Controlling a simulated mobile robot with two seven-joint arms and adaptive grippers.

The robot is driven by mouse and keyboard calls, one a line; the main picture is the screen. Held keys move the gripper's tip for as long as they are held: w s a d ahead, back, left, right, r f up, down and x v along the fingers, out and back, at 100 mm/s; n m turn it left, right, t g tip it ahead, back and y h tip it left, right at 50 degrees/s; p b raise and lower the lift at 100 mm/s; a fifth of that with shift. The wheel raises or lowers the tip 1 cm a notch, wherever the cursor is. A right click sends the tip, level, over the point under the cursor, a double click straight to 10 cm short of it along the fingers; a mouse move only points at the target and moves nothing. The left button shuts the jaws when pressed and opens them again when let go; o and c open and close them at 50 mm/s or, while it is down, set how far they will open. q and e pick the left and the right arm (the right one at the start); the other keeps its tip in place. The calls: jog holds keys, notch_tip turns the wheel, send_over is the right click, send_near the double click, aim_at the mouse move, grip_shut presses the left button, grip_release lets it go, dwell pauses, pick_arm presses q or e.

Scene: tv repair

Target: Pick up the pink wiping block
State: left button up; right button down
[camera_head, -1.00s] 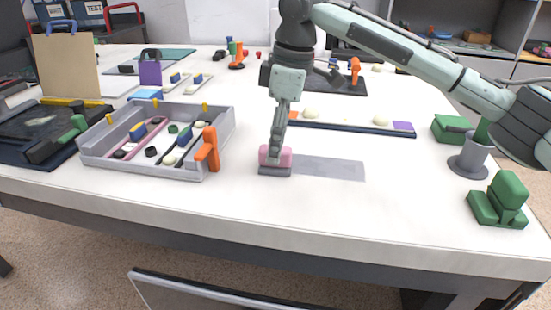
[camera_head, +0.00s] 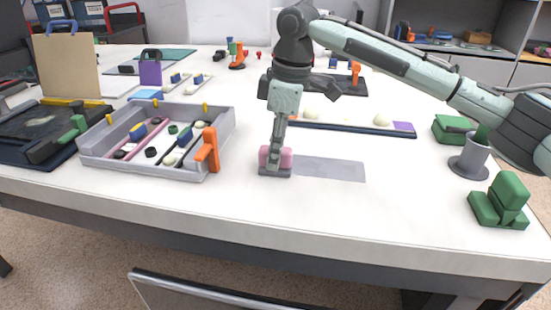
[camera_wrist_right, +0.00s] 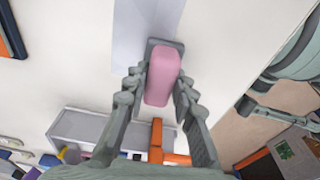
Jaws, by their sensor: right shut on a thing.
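The pink wiping block (camera_head: 286,158) stands on a small grey base (camera_head: 275,172) near the front of the white table, at the left end of a grey strip (camera_head: 330,168). My right gripper (camera_head: 275,158) reaches down from above and is shut on the block. Its fingers hide part of the block in the head view. In the right wrist view the pink block (camera_wrist_right: 163,78) lies between the two fingers of my right gripper (camera_wrist_right: 160,88), with the grey base at its far end. My left gripper is not in view.
A grey tray (camera_head: 222,135) with small parts and an orange clamp (camera_head: 207,150) stands to the left. A dark panel (camera_head: 350,128) lies behind. Green blocks (camera_head: 500,200) and a grey cup (camera_head: 470,158) stand at the right. The front table strip is clear.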

notch_tip(320, 180, up, 10)
jog(key=shift+r, duration=0.1)
jog(key=c, duration=1.8)
grip_release()
jog(key=shift+c, duration=0.2)
jog(key=c, duration=0.4)
jog(key=shift+c, duration=0.2)
